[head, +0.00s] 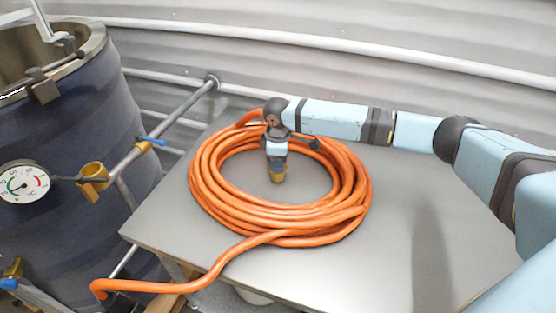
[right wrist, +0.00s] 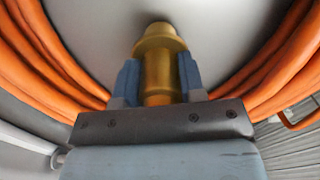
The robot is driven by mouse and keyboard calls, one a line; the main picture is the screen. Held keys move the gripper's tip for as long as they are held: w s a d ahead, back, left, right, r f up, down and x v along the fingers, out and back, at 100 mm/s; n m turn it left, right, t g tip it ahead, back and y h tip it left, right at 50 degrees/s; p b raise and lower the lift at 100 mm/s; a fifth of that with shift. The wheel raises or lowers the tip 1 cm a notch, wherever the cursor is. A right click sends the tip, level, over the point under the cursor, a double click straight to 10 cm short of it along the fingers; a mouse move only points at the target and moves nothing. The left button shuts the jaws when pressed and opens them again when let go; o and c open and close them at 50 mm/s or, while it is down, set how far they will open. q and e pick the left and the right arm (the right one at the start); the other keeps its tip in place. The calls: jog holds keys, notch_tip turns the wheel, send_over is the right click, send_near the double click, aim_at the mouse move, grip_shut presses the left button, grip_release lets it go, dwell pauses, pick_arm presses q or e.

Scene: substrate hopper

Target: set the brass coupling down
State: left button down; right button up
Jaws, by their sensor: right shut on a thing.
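The brass coupling (right wrist: 160,55) is between the two blue fingers of my right gripper (right wrist: 159,82) in the right wrist view. In the head view my right gripper (head: 276,163) points down inside the ring of the orange hose coil, shut on the coupling (head: 277,175), whose lower end shows below the fingers. The grey table top (head: 400,250) lies under it. I cannot tell whether the coupling touches the table. My left gripper is not in view.
The orange hose coil (head: 205,185) surrounds the gripper, and its free end runs off the table's front left. A dark blue vessel (head: 90,130) with a dial gauge (head: 23,182) and a pipe (head: 180,110) stand at left. The table's right side is clear.

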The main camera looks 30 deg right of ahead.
jog(key=o, duration=1)
jog(key=shift+f, duration=0.15)
jog(key=shift+r, duration=0.2)
notch_tip(320, 180, up, 12)
jog(key=shift+b, duration=0.35)
